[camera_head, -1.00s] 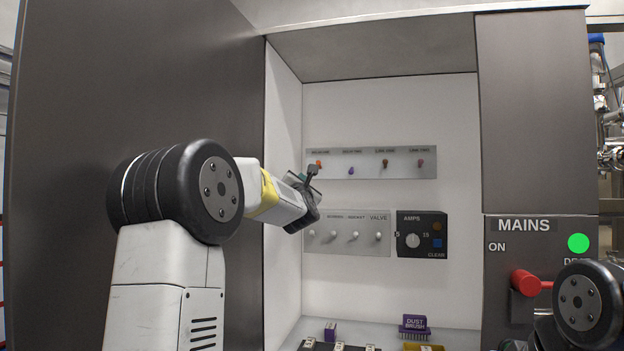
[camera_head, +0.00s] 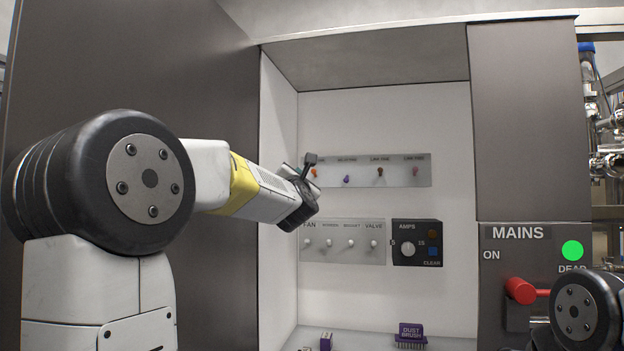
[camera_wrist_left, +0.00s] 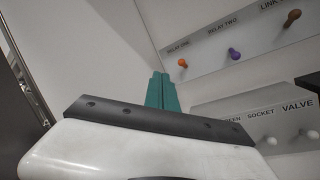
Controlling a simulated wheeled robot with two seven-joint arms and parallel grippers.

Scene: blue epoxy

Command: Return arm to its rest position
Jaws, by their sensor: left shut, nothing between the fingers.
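My left arm comes in from the left. Its gripper (camera_head: 311,159) is in front of the upper switch panel's left end, inside the cabinet recess. In the left wrist view its teal fingers (camera_wrist_left: 163,92) are together with nothing between them. They point toward the recess's back corner, left of the orange knob (camera_wrist_left: 183,63). I cannot tell how far they are from the wall. My right gripper is outside the picture; only a dark round joint of my right arm shows at the lower right.
The upper panel (camera_head: 425,172) has several coloured knobs. The lower panel (camera_head: 342,256) has white knobs, with a black AMPS box (camera_head: 417,257) beside it. A purple dust brush (camera_head: 411,331) stands on the shelf. A red MAINS handle (camera_head: 521,291) is near my right arm.

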